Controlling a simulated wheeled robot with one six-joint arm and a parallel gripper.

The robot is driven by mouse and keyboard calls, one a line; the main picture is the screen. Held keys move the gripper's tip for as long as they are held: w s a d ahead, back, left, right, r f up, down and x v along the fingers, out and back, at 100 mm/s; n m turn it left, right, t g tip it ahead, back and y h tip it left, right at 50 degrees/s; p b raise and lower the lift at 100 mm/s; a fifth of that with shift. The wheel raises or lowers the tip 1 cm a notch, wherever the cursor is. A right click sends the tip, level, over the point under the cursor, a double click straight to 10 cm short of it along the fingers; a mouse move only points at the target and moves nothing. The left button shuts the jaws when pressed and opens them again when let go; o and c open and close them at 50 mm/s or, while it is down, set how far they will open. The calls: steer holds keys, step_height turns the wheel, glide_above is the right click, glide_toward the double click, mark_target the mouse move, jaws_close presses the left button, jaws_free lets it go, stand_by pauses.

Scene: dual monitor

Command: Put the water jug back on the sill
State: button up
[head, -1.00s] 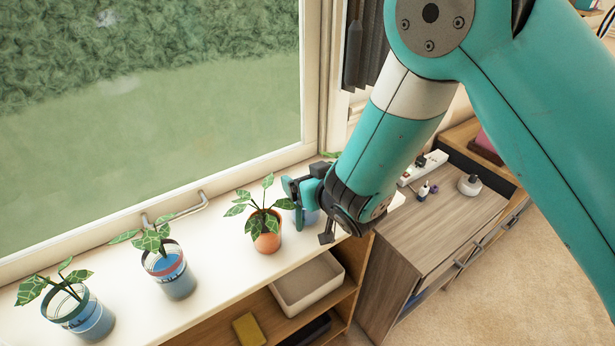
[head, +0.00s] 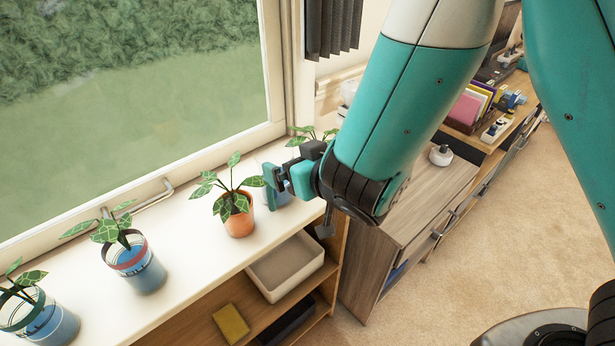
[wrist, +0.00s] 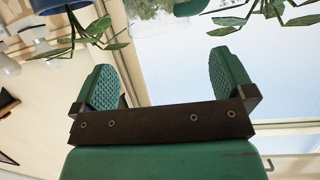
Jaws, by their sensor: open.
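I cannot pick out a water jug in either view. The pale sill (head: 190,262) runs under the window with potted plants along it. My gripper (head: 276,186) is over the sill's right part, just right of the terracotta pot (head: 239,221). A blue pot (head: 283,190) is partly hidden behind my gripper. In the wrist view my gripper (wrist: 168,80) has its two green fingers wide apart. Nothing is between them, and the window and plant leaves show beyond.
Two blue pots with plants (head: 140,274) (head: 48,325) stand at the sill's left. A shelf below holds a beige bin (head: 290,266) and a yellow sponge (head: 230,323). A wooden cabinet (head: 375,255) with a small white bottle (head: 440,155) stands right. Carpet is clear beyond it.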

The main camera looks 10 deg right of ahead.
steer(key=shift+b+v, duration=2.2)
steer(key=shift+b, duration=0.85)
steer(key=s+d+r+g, duration=0.1)
steer(key=s+d+g, duration=0.2)
steer(key=s, duration=0.3)
steer(key=s+d+r+n+g+h, duration=0.1)
steer(key=s+d+g, duration=0.2)
steer(key=s+g, duration=0.2)
steer(key=s+d+r+g+h, duration=0.1)
steer(key=s+d+g, duration=0.2)
steer(key=s, duration=0.4)
steer(key=shift+d+g, duration=0.25)
steer(key=shift+g, duration=0.25)
steer(key=shift+r, duration=0.1)
step_height(320, 180, up, 2)
steer(key=shift+r+p, duration=0.1)
steer(key=shift+p, duration=1.15)
